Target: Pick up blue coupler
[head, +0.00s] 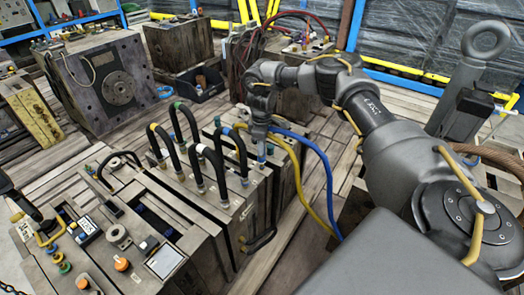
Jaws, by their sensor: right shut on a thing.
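My right gripper (260,136) reaches in from the right and points down over the top of the middle mould block (272,182). It is shut on a small blue coupler (262,151) directly below its fingers. The fingers and wrist hide the coupler's upper part. The coupler stands upright at the block's top edge; I cannot tell whether it is lifted clear of its seat. My left gripper is not in view.
Several black looped hoses (212,160) stand on the block left of the gripper. A blue hose (326,170) and a yellow hose (296,165) hang down on its right. Another mould (105,80) stands at the back left. Wooden floor shows between the blocks.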

